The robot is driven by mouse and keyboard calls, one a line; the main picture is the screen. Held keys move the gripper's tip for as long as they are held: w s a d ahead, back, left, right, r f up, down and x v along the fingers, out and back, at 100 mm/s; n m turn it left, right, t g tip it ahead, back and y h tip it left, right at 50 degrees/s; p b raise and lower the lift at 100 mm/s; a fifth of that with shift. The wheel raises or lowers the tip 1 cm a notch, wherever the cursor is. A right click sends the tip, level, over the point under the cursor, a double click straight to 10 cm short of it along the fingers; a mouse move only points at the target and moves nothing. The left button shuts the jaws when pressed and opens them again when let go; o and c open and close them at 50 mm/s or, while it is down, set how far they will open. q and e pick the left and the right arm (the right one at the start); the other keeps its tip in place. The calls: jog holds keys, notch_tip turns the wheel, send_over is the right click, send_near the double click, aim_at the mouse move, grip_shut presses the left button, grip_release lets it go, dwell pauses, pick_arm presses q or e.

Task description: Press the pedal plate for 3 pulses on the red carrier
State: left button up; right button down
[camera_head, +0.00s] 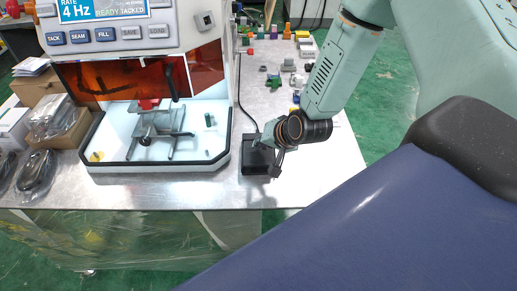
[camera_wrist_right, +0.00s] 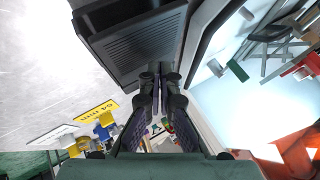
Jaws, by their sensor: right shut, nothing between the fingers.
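The pedal plate (camera_head: 256,160) is a black block on the metal table, just right of the white machine. In the right wrist view its ribbed top (camera_wrist_right: 140,45) fills the upper middle. My right gripper (camera_head: 276,170) is at the pedal's right front side, shut and empty. In the right wrist view its fingertips (camera_wrist_right: 158,72) overlap the pedal's near edge; I cannot tell whether they touch. The red carrier (camera_head: 148,104) sits on the metal stand inside the machine; red also shows at the right of the wrist view (camera_wrist_right: 305,66). My left gripper is not in view.
The machine's panel (camera_head: 105,22) reads RATE 4 Hz, READY TACKED, with TACK, SEAM and FILL buttons. Bagged parts and boxes (camera_head: 50,115) stand left of it. Small coloured parts (camera_head: 273,80) lie at the back right. The table right of the pedal is clear.

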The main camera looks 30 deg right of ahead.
aim_at(261, 151)
jog(key=shift+r, duration=0.15)
jog(key=r+p, duration=0.4)
jog(key=r, duration=0.1)
jog(key=shift+w+d, duration=0.2)
jog(key=shift+w, duration=0.1)
dwell(0.8)
dwell(1.2)
notch_tip(261, 151, up, 4)
jog(key=m, duration=0.8)
jog(key=m+y, duration=0.1)
jog(key=m, duration=0.8)
jog(key=shift+w+d+f, duration=0.1)
jog(key=shift+w, duration=0.05)
